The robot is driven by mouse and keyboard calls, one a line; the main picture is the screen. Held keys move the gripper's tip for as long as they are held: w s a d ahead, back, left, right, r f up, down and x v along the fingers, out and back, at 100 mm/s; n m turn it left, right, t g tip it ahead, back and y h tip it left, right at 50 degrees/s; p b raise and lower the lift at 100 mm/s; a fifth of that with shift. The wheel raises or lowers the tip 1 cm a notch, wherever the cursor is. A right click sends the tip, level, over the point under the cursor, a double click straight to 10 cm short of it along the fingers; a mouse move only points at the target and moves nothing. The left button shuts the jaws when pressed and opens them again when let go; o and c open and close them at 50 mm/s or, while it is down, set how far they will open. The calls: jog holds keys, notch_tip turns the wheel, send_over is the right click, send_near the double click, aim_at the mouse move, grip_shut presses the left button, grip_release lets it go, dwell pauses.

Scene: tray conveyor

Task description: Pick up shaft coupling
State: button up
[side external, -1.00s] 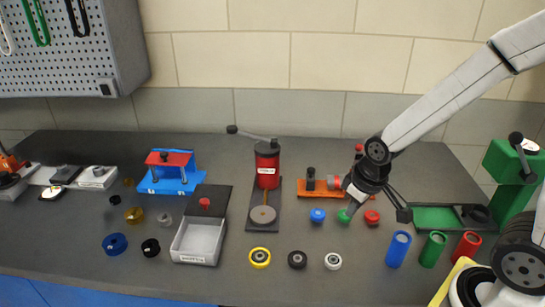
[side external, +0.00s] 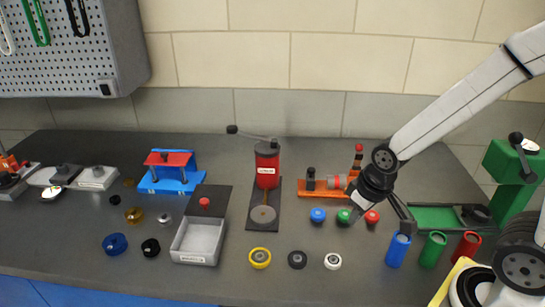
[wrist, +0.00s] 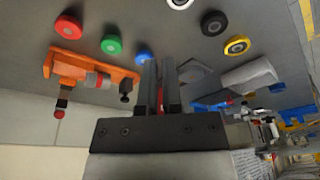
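No part is labelled as the shaft coupling, and I cannot tell for certain which one it is. A short grey-and-red cylinder (side external: 337,182) sits in an orange fixture (side external: 318,188); in the wrist view it is grey (wrist: 97,80) on the orange body. A small silvery ring (side external: 165,219) lies left of the grey box. My gripper (side external: 405,225) is in the air at the right, its fingertips overlapping the blue tube's top in the picture. In the wrist view its fingers (wrist: 161,85) stand slightly apart, with no held part visible.
Blue (side external: 397,251), green (side external: 433,251) and red (side external: 466,248) tubes stand front right. Blue, green and red caps lie before the orange fixture. A red press (side external: 267,168) is centre. Yellow, black and white rings lie in front.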

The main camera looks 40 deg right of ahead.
jog(key=o, duration=1.1)
jog(key=shift+o, duration=0.2)
jog(key=shift+r, duration=0.1)
